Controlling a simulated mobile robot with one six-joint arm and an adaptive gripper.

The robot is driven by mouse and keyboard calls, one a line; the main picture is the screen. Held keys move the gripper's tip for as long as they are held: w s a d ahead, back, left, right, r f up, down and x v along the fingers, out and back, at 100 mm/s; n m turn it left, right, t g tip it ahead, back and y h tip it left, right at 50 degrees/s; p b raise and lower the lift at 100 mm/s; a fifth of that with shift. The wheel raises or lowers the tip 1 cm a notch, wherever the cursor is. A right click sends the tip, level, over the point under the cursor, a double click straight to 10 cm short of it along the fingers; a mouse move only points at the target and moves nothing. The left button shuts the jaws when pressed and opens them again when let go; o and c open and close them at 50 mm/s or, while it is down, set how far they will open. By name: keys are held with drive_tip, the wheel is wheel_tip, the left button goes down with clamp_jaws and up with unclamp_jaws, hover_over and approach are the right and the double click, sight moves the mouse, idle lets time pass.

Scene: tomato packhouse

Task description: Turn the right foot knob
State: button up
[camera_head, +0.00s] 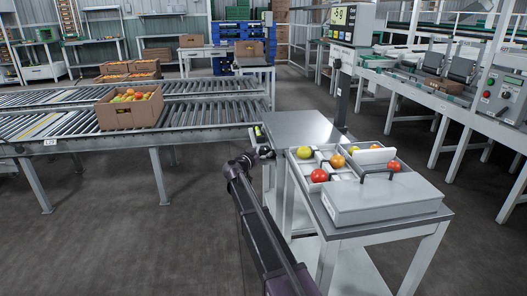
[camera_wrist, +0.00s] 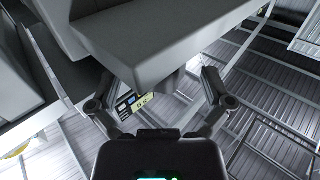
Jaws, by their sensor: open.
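A scale with a flat grey platform (camera_head: 300,128) stands at the left end of a metal table. In the wrist view the grey underside and edge of a large block (camera_wrist: 150,45) fill the top middle. A short grey stub (camera_wrist: 172,84) shows below it between my fingers; it looks like a foot knob, but I cannot tell surely. My gripper (camera_wrist: 158,92) is open, with one finger to each side of the stub and no clear contact. In the head view my gripper (camera_head: 264,151) is small and dark beside the platform's left edge. The knob is not visible there.
A divided tray (camera_head: 331,177) with several tomatoes and a grey lidded case (camera_head: 385,203) take up the table (camera_head: 398,227). A roller conveyor (camera_head: 200,114) with a carton of tomatoes (camera_head: 130,112) lies close on the left. The scale's display (camera_head: 343,16) stands on a post behind.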

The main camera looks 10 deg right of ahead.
drive_tip(key=shift+x, duration=0.8)
